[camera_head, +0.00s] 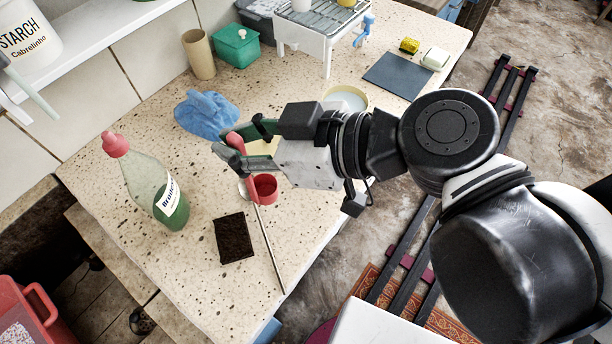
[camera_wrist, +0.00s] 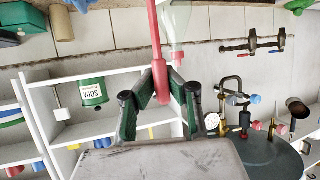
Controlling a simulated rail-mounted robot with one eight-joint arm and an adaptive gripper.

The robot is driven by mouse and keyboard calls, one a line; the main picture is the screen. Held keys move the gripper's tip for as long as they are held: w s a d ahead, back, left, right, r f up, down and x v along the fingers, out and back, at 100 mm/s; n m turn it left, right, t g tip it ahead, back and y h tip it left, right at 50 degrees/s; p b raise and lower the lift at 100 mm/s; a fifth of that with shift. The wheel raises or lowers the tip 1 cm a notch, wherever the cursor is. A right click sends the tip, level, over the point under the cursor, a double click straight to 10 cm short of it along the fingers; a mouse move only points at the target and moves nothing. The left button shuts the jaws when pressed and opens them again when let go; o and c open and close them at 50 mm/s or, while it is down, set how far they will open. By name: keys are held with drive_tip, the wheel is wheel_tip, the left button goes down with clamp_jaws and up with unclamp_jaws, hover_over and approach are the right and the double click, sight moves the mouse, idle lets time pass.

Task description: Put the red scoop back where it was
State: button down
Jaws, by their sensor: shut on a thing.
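My gripper (camera_head: 238,148) is shut on the red handle of the scoop (camera_head: 234,140), above the speckled counter. The handle (camera_wrist: 155,35) passes between the two fingers (camera_wrist: 160,108) in the wrist view and runs out of the top of the picture. In the head view it slants down to a round red cup shape (camera_head: 265,186). I cannot tell whether that shape is the scoop's bowl or a separate cup, nor whether it touches the counter.
On the counter (camera_head: 330,222) stand a green bottle (camera_head: 170,203) with a red cap, a blue cloth (camera_head: 207,112) and a dark brown block (camera_head: 234,238). A thin rod (camera_head: 270,250) reaches the front edge. A pale bowl (camera_head: 347,97) is behind my gripper.

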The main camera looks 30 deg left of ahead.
drive_tip(key=shift+s+a, duration=0.15)
drive_tip(key=shift+s, duration=0.05)
drive_tip(key=shift+w+f, duration=0.1)
drive_tip(key=shift+w, duration=0.05)
drive_tip(key=w+d+f+b, duration=0.3)
drive_tip(key=w+f+b, duration=0.2)
drive_tip(key=w+f, duration=0.5)
drive_tip(key=shift+w+d+f+b, duration=0.25)
drive_tip(key=shift+d+f+b, duration=0.05)
drive_tip(key=shift+f, duration=0.25)
drive_tip(key=c, duration=1.9)
unclamp_jaws()
drive_tip(key=shift+r, duration=0.1)
